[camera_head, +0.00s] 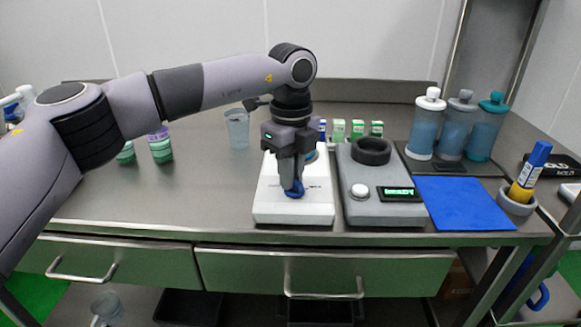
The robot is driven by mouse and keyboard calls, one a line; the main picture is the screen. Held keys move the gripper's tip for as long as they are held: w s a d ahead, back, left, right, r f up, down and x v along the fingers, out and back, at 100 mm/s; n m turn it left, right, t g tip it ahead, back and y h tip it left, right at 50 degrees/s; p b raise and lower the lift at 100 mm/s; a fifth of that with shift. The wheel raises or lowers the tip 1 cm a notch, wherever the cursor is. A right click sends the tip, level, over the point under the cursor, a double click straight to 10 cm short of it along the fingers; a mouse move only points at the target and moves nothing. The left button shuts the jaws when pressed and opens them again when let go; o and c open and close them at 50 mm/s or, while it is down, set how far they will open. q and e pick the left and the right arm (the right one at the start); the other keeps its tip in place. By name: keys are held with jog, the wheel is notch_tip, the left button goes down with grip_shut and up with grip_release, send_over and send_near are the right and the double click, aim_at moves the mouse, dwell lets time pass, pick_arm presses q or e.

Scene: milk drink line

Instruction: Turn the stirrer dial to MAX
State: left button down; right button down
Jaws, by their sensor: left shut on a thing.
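The stirrer (312,213) is a white flat-topped unit on the steel bench, near its front edge at mid-bench. My right gripper is not in view.
A grey device (379,211) with a green-lit display stands close right of the stirrer. A blue mat (464,203), three capped bottles (454,133) and a marker in a cup (530,172) are farther right. A clear cup (237,130) and small green-lidded jars (160,148) stand left.

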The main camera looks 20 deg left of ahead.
pick_arm(q)
jog(key=m, duration=0.1)
jog(key=m+p, duration=0.1)
jog(key=m, duration=0.1)
jog(key=shift+w+d+r+m, duration=0.1)
jog(key=shift+w+r+m, duration=0.05)
jog(key=shift+m, duration=0.15)
jog(key=shift+m+p, duration=0.6)
jog(key=shift+m, duration=0.4)
jog(key=m, duration=0.1)
jog(key=m+p, duration=0.1)
jog(key=m, duration=0.2)
jog(key=shift+w+d, duration=0.15)
jog(key=shift+d, duration=0.1)
jog(key=m+p, duration=0.1)
jog(key=m, duration=0.2)
jog(key=shift+d, duration=0.1)
jog(key=m, duration=0.2)
jog(key=shift+d+m, duration=0.1)
jog(key=shift+m, duration=0.3)
jog(key=m+p, duration=0.1)
jog(key=m, duration=0.4)
jog(key=shift+d, duration=0.2)
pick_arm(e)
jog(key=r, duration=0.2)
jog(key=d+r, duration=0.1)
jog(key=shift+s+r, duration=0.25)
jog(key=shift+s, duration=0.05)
pick_arm(q)
jog(key=shift+m, duration=0.4)
